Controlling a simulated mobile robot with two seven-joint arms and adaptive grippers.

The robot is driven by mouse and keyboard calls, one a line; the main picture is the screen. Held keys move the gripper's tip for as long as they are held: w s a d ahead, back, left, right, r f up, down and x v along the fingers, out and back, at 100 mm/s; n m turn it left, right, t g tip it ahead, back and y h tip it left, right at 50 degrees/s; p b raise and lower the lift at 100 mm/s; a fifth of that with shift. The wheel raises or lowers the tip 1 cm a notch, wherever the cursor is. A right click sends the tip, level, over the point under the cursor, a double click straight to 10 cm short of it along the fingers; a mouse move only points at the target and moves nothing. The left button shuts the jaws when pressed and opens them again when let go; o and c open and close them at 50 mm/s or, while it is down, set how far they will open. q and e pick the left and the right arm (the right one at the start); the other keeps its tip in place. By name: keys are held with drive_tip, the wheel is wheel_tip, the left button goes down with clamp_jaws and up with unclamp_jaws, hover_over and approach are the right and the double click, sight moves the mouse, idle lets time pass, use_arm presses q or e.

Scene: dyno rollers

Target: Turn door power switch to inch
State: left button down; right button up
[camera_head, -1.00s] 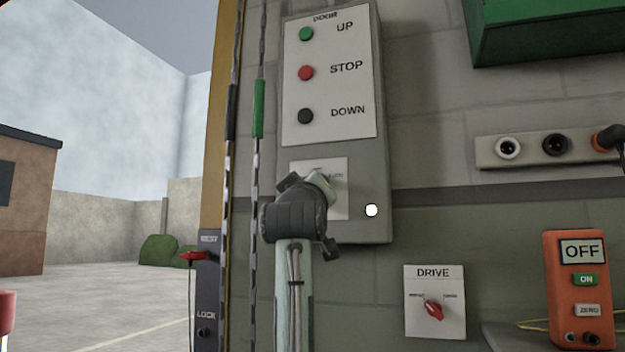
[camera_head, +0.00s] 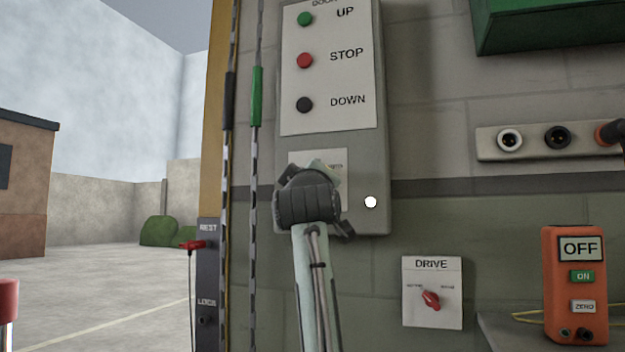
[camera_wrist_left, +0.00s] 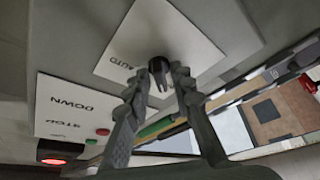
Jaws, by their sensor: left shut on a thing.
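The door power switch is a black knob (camera_wrist_left: 159,66) on a white plate (camera_wrist_left: 185,35) marked AUTO in the left wrist view. The plate (camera_head: 336,160) shows partly in the head view, low on the grey door box (camera_head: 364,168). My left gripper (camera_wrist_left: 160,78) is shut on the knob, one finger on each side of it. In the head view my left gripper (camera_head: 309,180) hides the knob and much of the plate. The knob's exact setting cannot be read. My right gripper is not in view.
UP (camera_head: 305,19), STOP (camera_head: 305,60) and DOWN (camera_head: 304,105) buttons sit above. A white lamp (camera_head: 371,202) is right of the plate. Hanging cords (camera_head: 255,150) run close left. A DRIVE switch (camera_head: 431,300) and an orange OFF box (camera_head: 577,290) are lower right.

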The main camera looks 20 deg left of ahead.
use_arm(q)
drive_tip(key=c, duration=1.6)
unclamp_jaws()
drive_tip(key=v, duration=1.2)
